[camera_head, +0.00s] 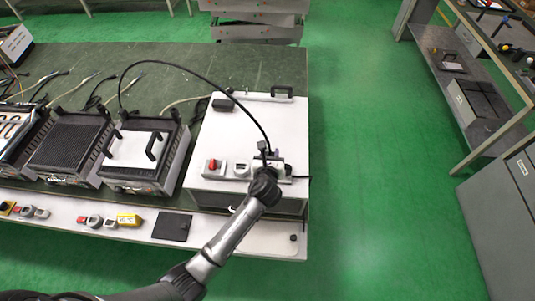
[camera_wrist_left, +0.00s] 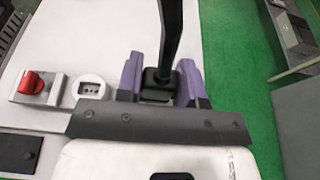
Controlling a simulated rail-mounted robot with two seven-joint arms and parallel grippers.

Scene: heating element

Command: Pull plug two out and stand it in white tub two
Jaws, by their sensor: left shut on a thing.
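My left gripper (camera_head: 267,167) is over the front right of the white-topped unit (camera_head: 226,129). In the left wrist view its purple fingers (camera_wrist_left: 160,83) are shut on a black plug (camera_wrist_left: 161,84), one finger on each side. A thick black cable (camera_wrist_left: 170,30) rises upright from the plug. In the head view the cable (camera_head: 195,73) arcs back to the left. The plug's lower end is hidden, so I cannot tell whether it is seated. A round white cup (camera_wrist_left: 89,87) with a dark slotted face, possibly a white tub, sits just left of the gripper. My right gripper is not in view.
A red switch (camera_wrist_left: 33,84) stands left of the white cup. Heating units, including one with a white plate (camera_head: 133,149), stand farther left. Switches and small white cups (camera_head: 95,221) line the front ledge. Green floor is clear right of the bench.

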